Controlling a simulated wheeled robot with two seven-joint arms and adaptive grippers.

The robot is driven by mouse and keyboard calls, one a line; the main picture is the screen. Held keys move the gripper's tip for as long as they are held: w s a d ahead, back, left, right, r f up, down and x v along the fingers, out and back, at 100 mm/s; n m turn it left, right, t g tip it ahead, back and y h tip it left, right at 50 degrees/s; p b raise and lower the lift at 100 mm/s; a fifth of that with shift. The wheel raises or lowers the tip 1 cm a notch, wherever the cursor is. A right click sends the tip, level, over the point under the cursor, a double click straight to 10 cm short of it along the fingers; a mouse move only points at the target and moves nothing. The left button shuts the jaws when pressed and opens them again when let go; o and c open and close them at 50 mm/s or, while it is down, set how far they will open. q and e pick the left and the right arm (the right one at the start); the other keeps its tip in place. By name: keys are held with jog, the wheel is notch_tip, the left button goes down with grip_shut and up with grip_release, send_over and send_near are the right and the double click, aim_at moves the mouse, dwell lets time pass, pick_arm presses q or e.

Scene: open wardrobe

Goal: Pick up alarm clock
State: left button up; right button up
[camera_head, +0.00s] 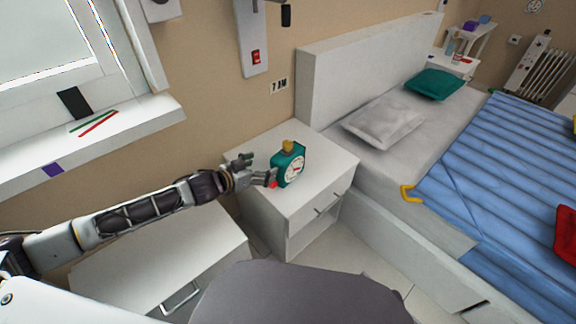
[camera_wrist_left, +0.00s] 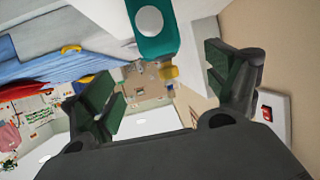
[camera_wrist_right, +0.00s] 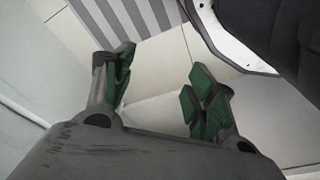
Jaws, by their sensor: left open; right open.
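The alarm clock (camera_head: 289,165) is teal with a white dial and a yellow knob on top. It stands upright on the white nightstand (camera_head: 325,160) beside the bed. My left gripper (camera_head: 258,170) is open just left of the clock in the head view, its fingers pointing toward it. In the left wrist view the teal clock (camera_wrist_left: 152,28) is ahead of the open fingers of my left gripper (camera_wrist_left: 165,85), and nothing is between them. My right gripper (camera_wrist_right: 155,90) is open and empty above the tiled floor in the right wrist view.
A small red object (camera_head: 273,184) sits by the clock's base. The bed with grey pillow (camera_head: 383,122) and blue cover (camera_head: 510,165) is on the right. A window sill (camera_head: 90,135) and a low white cabinet (camera_head: 165,250) are on the left.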

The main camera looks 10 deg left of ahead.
aim_at(278, 161)
pick_arm(q)
jog(key=shift+w, duration=0.1)
jog(key=shift+x, duration=1.4)
jog(key=shift+b+x, duration=0.4)
jog(key=shift+x, duration=1.95)
jog(key=shift+w+d+f+b, duration=0.15)
jog(key=shift+w+f+b, duration=0.1)
jog(key=shift+w+b, duration=0.1)
pick_arm(e)
jog(key=r, duration=0.3)
jog(key=shift+w+a+r, duration=0.15)
jog(key=shift+a+r, duration=0.15)
jog(key=shift+a, duration=0.05)
pick_arm(q)
jog(key=shift+d, duration=0.1)
pick_arm(e)
jog(key=shift+f, duration=0.2)
